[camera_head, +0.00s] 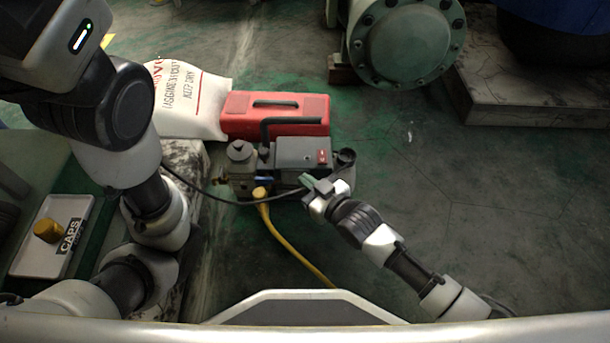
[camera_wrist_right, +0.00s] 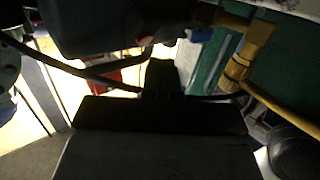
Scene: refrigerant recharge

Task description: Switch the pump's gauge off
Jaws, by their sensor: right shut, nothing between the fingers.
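The pump (camera_head: 290,152) is a grey unit with a black carrying handle, standing on the floor in the middle of the head view. A small red switch (camera_head: 322,156) sits on its right part. A yellow hose (camera_head: 283,236) leaves its front at a brass-coloured fitting. I cannot make out a gauge clearly. My right gripper (camera_head: 318,186) is shut and empty, close to the pump's front right side. I cannot tell if it touches. The right wrist view is dark; the pump's underside (camera_wrist_right: 110,25) and the brass fitting (camera_wrist_right: 240,65) show there. My left gripper's fingers are out of view.
A red case (camera_head: 240,118) and a white printed sack (camera_head: 190,92) lie behind the pump. A black cable (camera_head: 205,192) runs to the left. A CAPS tray (camera_head: 35,260) is at the left. The floor on the right is clear below a green flanged machine (camera_head: 405,42).

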